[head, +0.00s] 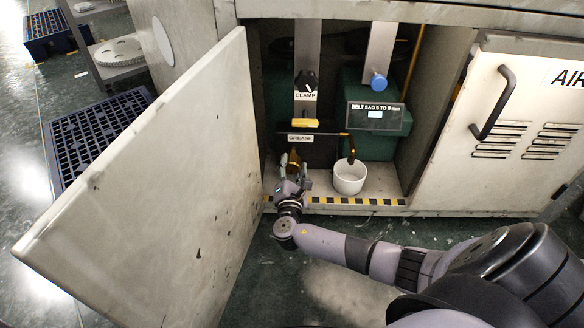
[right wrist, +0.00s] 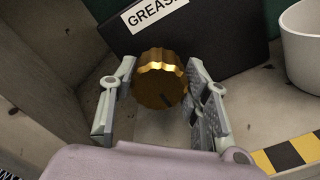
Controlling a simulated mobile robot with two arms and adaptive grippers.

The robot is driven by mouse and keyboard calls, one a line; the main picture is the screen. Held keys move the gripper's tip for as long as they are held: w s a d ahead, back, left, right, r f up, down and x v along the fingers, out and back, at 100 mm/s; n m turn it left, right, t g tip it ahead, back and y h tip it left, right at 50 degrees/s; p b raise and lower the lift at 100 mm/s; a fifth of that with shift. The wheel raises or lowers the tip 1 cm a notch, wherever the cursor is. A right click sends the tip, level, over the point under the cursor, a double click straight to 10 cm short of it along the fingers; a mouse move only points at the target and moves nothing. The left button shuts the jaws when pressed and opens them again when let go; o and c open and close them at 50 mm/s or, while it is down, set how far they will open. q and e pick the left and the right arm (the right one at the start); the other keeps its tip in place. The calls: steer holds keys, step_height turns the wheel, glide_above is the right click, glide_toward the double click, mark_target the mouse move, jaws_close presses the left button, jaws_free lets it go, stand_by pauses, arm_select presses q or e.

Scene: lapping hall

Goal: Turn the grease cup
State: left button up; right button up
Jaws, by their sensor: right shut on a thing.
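The grease cup is a ribbed brass cap (right wrist: 160,80) below the GREASE label, inside the open cabinet. It also shows in the head view as a small brass piece (head: 293,161), partly hidden by my gripper. My right gripper (head: 291,168) reaches into the cabinet from the front. In the right wrist view its two fingers (right wrist: 161,92) stand on either side of the brass cap, shut on it. A dark mark shows on the cap's face. My left gripper is not in view.
The open cabinet door (head: 150,190) stands close on the left. A white cup (head: 349,177) sits right of the gripper under a thin spout. A striped sill (head: 340,200) edges the cabinet floor. A closed door (head: 530,120) with a handle is on the right.

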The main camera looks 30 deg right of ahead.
stand_by(0.3)
steer(key=o, duration=1.2)
steer(key=v, duration=1.2)
steer(key=shift+s+f, duration=0.1)
steer(key=shift+s, duration=0.05)
